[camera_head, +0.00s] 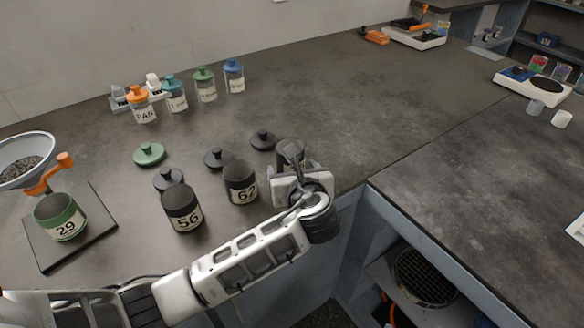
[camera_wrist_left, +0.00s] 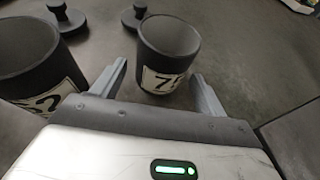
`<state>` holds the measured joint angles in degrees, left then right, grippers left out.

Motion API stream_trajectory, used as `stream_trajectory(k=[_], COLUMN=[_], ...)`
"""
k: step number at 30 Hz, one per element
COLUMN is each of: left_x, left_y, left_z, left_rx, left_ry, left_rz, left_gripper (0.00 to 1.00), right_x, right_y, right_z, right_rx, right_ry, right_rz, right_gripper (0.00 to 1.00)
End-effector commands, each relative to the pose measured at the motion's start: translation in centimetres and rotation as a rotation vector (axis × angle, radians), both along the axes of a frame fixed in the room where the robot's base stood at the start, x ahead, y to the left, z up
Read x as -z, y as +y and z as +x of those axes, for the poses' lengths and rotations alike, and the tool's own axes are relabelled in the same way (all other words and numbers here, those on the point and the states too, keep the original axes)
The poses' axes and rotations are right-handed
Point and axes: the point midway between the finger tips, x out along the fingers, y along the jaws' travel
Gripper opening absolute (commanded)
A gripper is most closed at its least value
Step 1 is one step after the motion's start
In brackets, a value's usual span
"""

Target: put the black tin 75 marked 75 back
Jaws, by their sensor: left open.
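The black tin 75 (camera_head: 290,151) stands open and upright on the dark counter, partly hidden by my left gripper (camera_head: 297,176) in the head view. In the left wrist view the tin (camera_wrist_left: 168,45) shows a white label; its first digit reads 7, the rest is unclear. My left gripper (camera_wrist_left: 160,72) is open, with one finger on each side of the tin's near part; I cannot tell whether they touch it. A black lid (camera_head: 262,139) lies behind the tin; it looks like the one in the wrist view (camera_wrist_left: 135,14).
Black tins 62 (camera_head: 241,182) and 56 (camera_head: 182,208) stand left of the gripper, with black lids (camera_head: 218,158) (camera_head: 168,179) behind. Green tin 29 (camera_head: 60,218) stands on a dark plate (camera_head: 100,232). Lidded jars (camera_head: 205,84) stand at the back. The counter's right-hand middle is clear.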

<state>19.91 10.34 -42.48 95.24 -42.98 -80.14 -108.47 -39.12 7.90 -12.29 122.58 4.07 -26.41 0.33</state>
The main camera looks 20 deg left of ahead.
Motion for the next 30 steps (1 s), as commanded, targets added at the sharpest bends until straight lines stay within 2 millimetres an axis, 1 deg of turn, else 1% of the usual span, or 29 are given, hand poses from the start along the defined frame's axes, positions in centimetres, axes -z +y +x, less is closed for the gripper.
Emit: stream_trajectory(k=[1, 9, 12, 15, 21, 30], left_x=[-0.5, -2.7, -3.3, -3.8, -4.1, -4.0], left_y=[-0.6, -3.2, -4.0, -4.5, -4.8, -4.8], left_z=[-0.9, -5.5, -6.9, -7.8, -8.5, -8.5], left_rx=[0.002, 0.002, 0.002, 0.001, -0.001, -0.001], left_ry=[0.001, 0.001, 0.002, 0.0, 0.0, 0.0], left_rz=[-0.004, -0.005, -0.005, -0.003, -0.002, -0.002], left_gripper=[0.73, 0.73, 0.73, 0.73, 0.73, 0.73], right_x=[-0.3, -0.4, -0.3, -0.1, 0.0, -0.2], right_y=[0.0, -0.2, -0.2, -0.3, -0.3, -0.2], right_z=[0.0, -0.2, -0.3, -0.4, -0.3, -0.2], right_rx=[0.0, -0.005, -0.006, -0.007, -0.008, -0.008], right_ry=[0.0, 0.007, 0.012, 0.018, 0.019, 0.015], right_rz=[-0.002, -0.018, -0.022, -0.026, -0.028, -0.028], right_gripper=[0.73, 0.73, 0.73, 0.73, 0.73, 0.73])
